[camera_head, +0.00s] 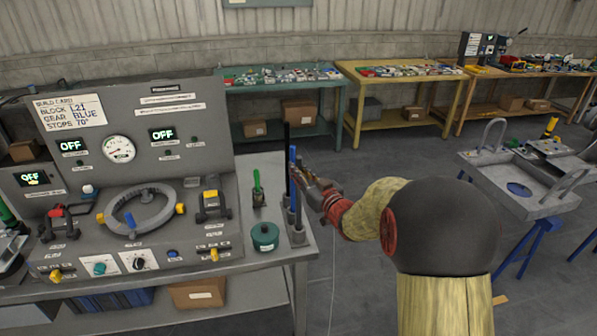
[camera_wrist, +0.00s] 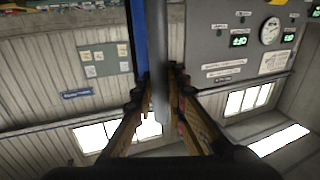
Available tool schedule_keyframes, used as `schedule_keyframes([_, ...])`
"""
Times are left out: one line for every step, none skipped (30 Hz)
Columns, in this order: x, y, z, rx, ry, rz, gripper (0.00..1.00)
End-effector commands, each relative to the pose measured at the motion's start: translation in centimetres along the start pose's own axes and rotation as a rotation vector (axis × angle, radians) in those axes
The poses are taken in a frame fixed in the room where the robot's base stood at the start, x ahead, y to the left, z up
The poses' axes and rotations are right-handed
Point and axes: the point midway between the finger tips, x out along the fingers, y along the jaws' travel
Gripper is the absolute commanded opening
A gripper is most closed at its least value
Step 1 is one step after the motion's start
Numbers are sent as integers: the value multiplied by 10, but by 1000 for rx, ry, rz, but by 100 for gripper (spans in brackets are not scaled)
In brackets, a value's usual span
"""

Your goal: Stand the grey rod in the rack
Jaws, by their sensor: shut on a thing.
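My gripper (camera_head: 316,190) is at the right end of the bench, beside the rack (camera_head: 297,238). In the wrist view my gripper (camera_wrist: 160,88) is shut on the grey rod (camera_wrist: 160,50), which runs between the fingertips. A blue rod (camera_wrist: 139,40) is close beside it on the left. In the head view the blue rod (camera_head: 293,175) and a black rod (camera_head: 287,150) stand upright at the rack. The grey rod is hard to make out there, and I cannot tell whether its lower end is in a rack hole.
A green-handled tool (camera_head: 257,188) and a round green container (camera_head: 265,236) stand left of the rack. The grey control panel (camera_head: 130,130) fills the bench's left. Open floor (camera_head: 390,155) lies to the right, with a metal chassis (camera_head: 520,180) on blue trestles beyond.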

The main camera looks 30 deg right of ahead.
Motion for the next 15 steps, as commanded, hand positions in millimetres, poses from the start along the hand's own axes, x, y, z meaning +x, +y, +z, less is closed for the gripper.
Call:
schedule_keyframes([0, 0, 0, -1, 2, 0, 0])
schedule_keyframes([0, 0, 1, -1, 2, 0, 0])
schedule_keyframes([0, 0, 2, -1, 2, 0, 0])
schedule_keyframes([0, 0, 3, 0, 2, 0, 0])
schedule_keyframes([0, 0, 4, 0, 2, 0, 0])
schedule_keyframes([0, 0, 5, 0, 2, 0, 0])
schedule_keyframes([0, 0, 6, 0, 2, 0, 0])
schedule_keyframes([0, 0, 7, 0, 2, 0, 0])
schedule_keyframes([0, 0, 8, 0, 2, 0, 0])
schedule_keyframes([0, 0, 9, 0, 2, 0, 0])
schedule_keyframes([0, 0, 10, 0, 2, 0, 0])
schedule_keyframes([0, 0, 11, 0, 2, 0, 0])
schedule_keyframes([0, 0, 12, 0, 2, 0, 0])
schedule_keyframes([0, 0, 12, 0, 2, 0, 0])
schedule_keyframes([0, 0, 13, 0, 2, 0, 0])
